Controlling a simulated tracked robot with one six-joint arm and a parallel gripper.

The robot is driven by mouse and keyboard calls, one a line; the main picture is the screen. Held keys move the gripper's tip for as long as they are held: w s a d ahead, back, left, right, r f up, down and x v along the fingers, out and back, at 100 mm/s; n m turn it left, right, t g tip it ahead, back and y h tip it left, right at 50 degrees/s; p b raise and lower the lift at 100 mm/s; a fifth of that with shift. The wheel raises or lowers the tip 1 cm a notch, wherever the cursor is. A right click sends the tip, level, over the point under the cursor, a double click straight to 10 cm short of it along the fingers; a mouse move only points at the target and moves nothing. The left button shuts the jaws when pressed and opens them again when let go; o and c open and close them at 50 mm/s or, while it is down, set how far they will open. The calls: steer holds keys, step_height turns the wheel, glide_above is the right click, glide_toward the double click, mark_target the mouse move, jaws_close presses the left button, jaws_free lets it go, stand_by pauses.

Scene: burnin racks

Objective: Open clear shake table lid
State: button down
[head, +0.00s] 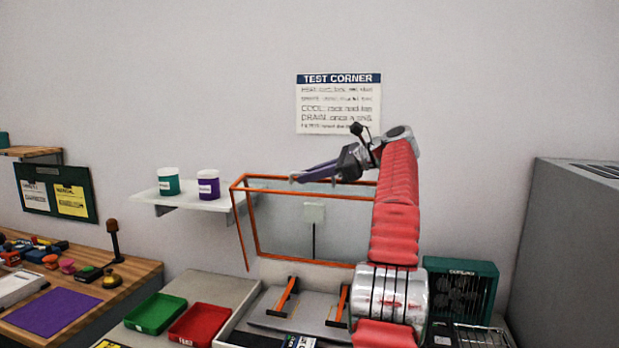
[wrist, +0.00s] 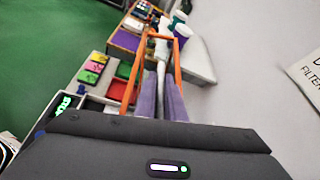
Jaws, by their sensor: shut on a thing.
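The clear lid (head: 272,258) has an orange frame and stands raised at a steep tilt above the shake table (head: 262,302). My gripper (head: 293,179) is at the lid's upper edge, with its purple fingers reaching left across the frame. In the wrist view my gripper (wrist: 162,80) has its fingers close together around a pale bar, inside the orange frame (wrist: 177,62). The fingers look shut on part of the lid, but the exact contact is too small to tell. My red arm hides the right part of the lid and table.
A white shelf (head: 190,200) with a teal jar (head: 168,182) and a purple jar (head: 208,186) is close left of the lid. Green (head: 155,314) and red (head: 194,326) trays lie left of the table. A teal fan unit (head: 462,290) stands right.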

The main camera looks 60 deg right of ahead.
mark_target(362, 194)
steer(key=shift+w, duration=0.15)
steer(key=c, duration=2.2)
jaws_free()
steer(key=o, duration=0.4)
steer(key=shift+c, duration=0.2)
steer(key=shift+s+d+r, duration=0.15)
steer(key=shift+s+r, duration=0.05)
steer(key=shift+s, duration=0.35)
steer(key=s+d, duration=0.1)
steer(key=s, duration=0.3)
steer(key=s+d, duration=0.1)
steer(key=s, duration=0.4)
steer(key=s+d, duration=0.1)
steer(key=s, duration=0.3)
steer(key=shift+s+r, duration=0.2)
steer(key=shift+r, duration=0.05)
